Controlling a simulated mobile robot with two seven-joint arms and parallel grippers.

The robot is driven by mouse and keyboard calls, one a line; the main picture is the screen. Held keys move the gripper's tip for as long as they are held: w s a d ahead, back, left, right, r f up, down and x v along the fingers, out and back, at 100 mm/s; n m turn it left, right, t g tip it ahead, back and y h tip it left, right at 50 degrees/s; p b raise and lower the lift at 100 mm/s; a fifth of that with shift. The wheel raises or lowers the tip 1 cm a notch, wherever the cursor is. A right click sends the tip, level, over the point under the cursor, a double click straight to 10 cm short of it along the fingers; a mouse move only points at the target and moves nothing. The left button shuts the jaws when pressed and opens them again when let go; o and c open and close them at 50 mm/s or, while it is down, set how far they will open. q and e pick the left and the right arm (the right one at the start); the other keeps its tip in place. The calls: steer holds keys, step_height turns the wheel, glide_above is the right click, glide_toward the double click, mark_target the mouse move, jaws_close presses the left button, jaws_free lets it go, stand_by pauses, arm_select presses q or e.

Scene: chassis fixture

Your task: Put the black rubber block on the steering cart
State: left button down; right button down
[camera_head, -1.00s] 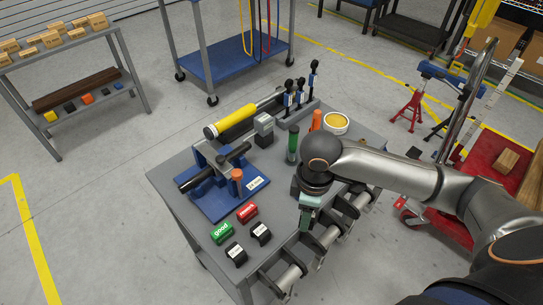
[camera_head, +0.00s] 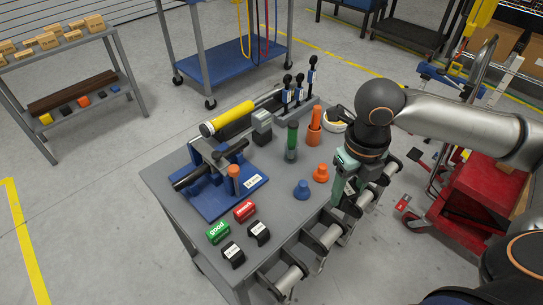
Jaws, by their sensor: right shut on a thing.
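My right gripper (camera_head: 343,195) points down at the right front edge of the grey bench (camera_head: 195,220), beside the grey cylinders along that edge. Its pale green jaws are shut on a small dark block with a pale label (camera_head: 350,191). The block is mostly hidden, so I cannot be sure it is the black rubber block. Two black blocks with white labels, one (camera_head: 233,254) and another (camera_head: 259,233), lie on the bench's near corner. A red cart (camera_head: 478,200) stands at the right; no label shows which cart is the steering cart. My left gripper is out of view.
The bench holds a blue fixture (camera_head: 215,196), a green block (camera_head: 218,232), a red block (camera_head: 245,211), a blue knob (camera_head: 302,190), an orange knob (camera_head: 321,173) and a green cylinder (camera_head: 292,140). A blue-shelved trolley (camera_head: 225,68) stands behind.

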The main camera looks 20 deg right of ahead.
steer(key=n, duration=0.2)
steer(key=s+n, duration=0.1)
steer(key=n, duration=0.1)
steer(key=shift+d+r, duration=0.4)
steer(key=shift+w+a+n, duration=0.1)
steer(key=shift+a+n, duration=0.05)
steer(key=shift+n, duration=0.15)
steer(key=b, duration=0.1)
glide_toward(283, 219)
steer(key=s+d+r, duration=0.3)
steer(key=f, duration=0.1)
steer(key=w+a+f, duration=0.1)
steer(key=f, duration=0.1)
steer(key=w+a+f+b, duration=0.1)
steer(key=shift+w+f, duration=0.15)
steer(key=shift+w+a+f, duration=0.35)
steer(key=shift+a+f, duration=0.1)
steer(key=shift+f, duration=0.25)
step_height(283, 219, down, 3)
steer(key=shift+r+b, duration=0.2)
steer(key=shift+b, duration=0.1)
steer(key=shift+w+f, duration=0.1)
steer(key=shift+f, duration=0.2)
